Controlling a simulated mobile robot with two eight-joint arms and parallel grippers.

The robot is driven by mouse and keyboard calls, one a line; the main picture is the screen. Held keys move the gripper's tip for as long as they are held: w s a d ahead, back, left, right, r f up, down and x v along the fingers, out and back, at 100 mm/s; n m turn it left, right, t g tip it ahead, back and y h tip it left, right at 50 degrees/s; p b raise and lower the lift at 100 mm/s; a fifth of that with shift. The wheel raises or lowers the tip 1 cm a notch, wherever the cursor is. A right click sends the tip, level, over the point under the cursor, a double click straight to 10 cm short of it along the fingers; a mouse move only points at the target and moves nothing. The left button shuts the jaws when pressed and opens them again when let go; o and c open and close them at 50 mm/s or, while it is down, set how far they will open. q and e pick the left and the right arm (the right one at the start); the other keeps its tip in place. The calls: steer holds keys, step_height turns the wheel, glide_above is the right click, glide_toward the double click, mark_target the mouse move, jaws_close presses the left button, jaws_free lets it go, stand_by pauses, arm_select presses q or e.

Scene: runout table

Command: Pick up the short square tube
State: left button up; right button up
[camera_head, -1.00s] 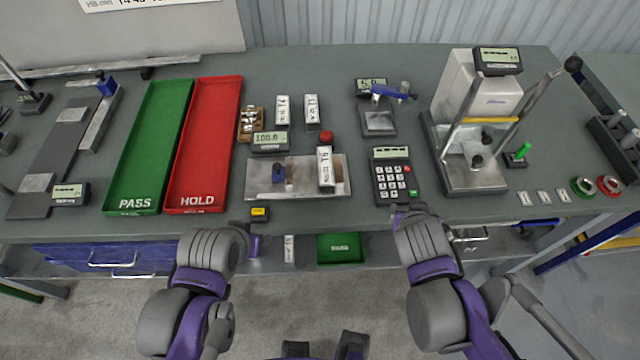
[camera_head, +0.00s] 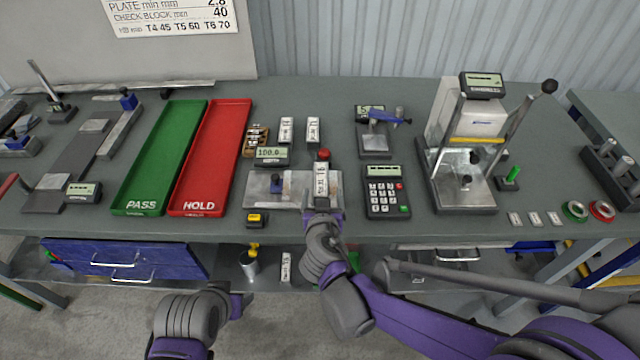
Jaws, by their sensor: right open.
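A square tube with a white label (camera_head: 321,186) stands at the right end of a metal plate fixture (camera_head: 258,188). Two shorter-looking labelled square tubes, one on the left (camera_head: 286,130) and one on the right (camera_head: 313,130), sit behind the fixture. I cannot read their labels well enough to tell which one is meant. My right gripper (camera_head: 322,214) is open at the near end of the tube on the fixture; its fingertips are partly hidden, and I cannot tell if they touch it. My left gripper (camera_head: 241,303) is low in front of the bench, its jaws unclear.
A red ball (camera_head: 323,154) is just behind the tube. A keypad (camera_head: 384,192) stands close on the right, a display (camera_head: 271,156) behind the fixture. Green PASS (camera_head: 141,208) and red HOLD (camera_head: 195,208) trays lie left. A press stand (camera_head: 462,205) is at right.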

mark_target(321, 180)
steer(key=x, duration=0.5)
steer(key=shift+w+a+r, duration=0.25)
steer(key=shift+w+r, duration=0.05)
steer(key=shift+w, duration=0.1)
steer(key=shift+s, duration=0.1)
steer(key=shift+c, duration=0.4)
jaws_close()
